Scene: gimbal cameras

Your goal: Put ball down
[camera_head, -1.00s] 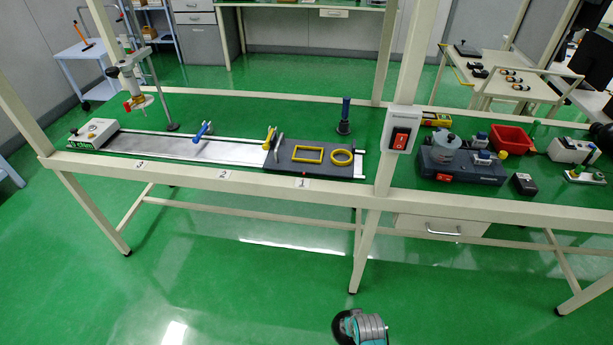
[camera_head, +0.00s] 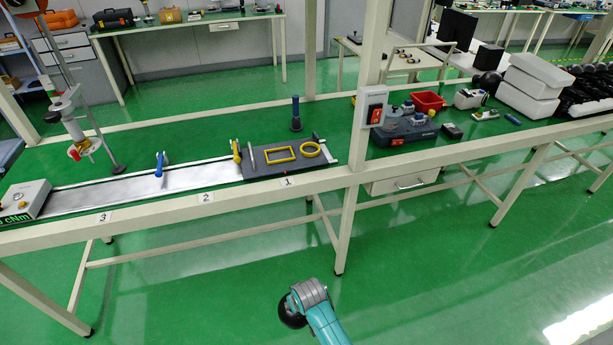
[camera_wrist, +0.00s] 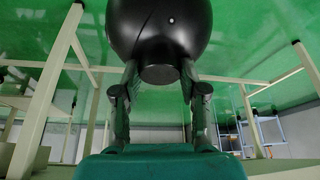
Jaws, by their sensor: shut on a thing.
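A black ball (camera_wrist: 160,28) is held between the two fingers of my gripper (camera_wrist: 158,85) in the wrist view. It has a flat, round end facing the gripper, and its far side is cut off by the top edge. In the head view the dark ball (camera_head: 292,312) shows low in the middle, above the green floor and in front of the workbench. My arm hides part of it there, and the fingers cannot be made out in that view.
A workbench with a pale front rail (camera_head: 250,202) runs across ahead. It bears a metal track (camera_head: 130,185), a dark board (camera_head: 285,160) with yellow frames, a blue-handled tool (camera_head: 296,118) and a red bin (camera_head: 428,101). An upright post (camera_head: 350,190) carries a switch box (camera_head: 372,105). Green floor before the bench is clear.

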